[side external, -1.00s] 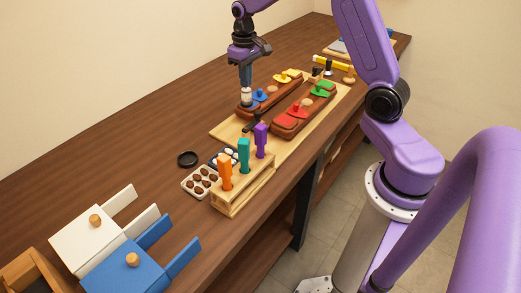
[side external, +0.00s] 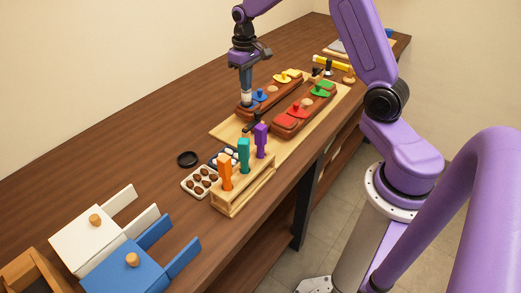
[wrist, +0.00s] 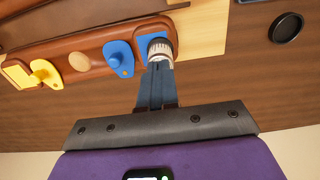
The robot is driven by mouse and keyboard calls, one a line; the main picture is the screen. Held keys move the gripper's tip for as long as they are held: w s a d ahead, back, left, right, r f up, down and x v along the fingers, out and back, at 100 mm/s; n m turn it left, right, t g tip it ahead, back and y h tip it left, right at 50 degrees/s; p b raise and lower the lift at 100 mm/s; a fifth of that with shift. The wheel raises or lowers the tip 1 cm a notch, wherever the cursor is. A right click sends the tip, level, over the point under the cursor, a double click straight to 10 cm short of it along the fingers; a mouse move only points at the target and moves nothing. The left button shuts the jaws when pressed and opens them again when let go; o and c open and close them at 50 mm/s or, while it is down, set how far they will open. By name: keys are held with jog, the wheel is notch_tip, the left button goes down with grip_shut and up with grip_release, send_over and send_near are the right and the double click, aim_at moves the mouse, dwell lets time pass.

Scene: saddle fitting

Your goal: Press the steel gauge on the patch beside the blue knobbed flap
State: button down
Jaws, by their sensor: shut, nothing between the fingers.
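The blue knobbed flap (wrist: 119,57) lies on the far reddish-brown saddle (wrist: 100,38); it also shows in the side view (side external: 260,95). Beside it, at the saddle's end, is a blue patch (wrist: 147,36). The small steel gauge (wrist: 161,47), pale with a knurled rim, stands over this patch. My gripper (wrist: 158,68) is shut, with its fingertips at the near end of the gauge. In the side view my gripper (side external: 246,92) points straight down over that saddle end. Whether the fingertips touch the gauge, and the gauge's underside, cannot be seen.
A yellow flap (wrist: 45,73) and a round tan spot (wrist: 79,61) share this saddle. The near saddle carries red (side external: 298,108) and green (side external: 321,90) flaps. A rack (side external: 243,188) with upright coloured handles stands in front. A black ring (side external: 187,159) lies left.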

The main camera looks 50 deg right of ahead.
dwell(0.4)
jog(key=shift+r, duration=2.95)
jog(key=shift+a, duration=0.15)
jog(key=s+a+r+n, duration=0.2)
jog(key=s+a+n, duration=0.4)
jog(key=s+a, duration=0.8)
jog(key=s+f+n, duration=0.2)
jog(key=s+n, duration=0.4)
jog(key=s, duration=1.4)
jog(key=shift+a+f+n, duration=0.3)
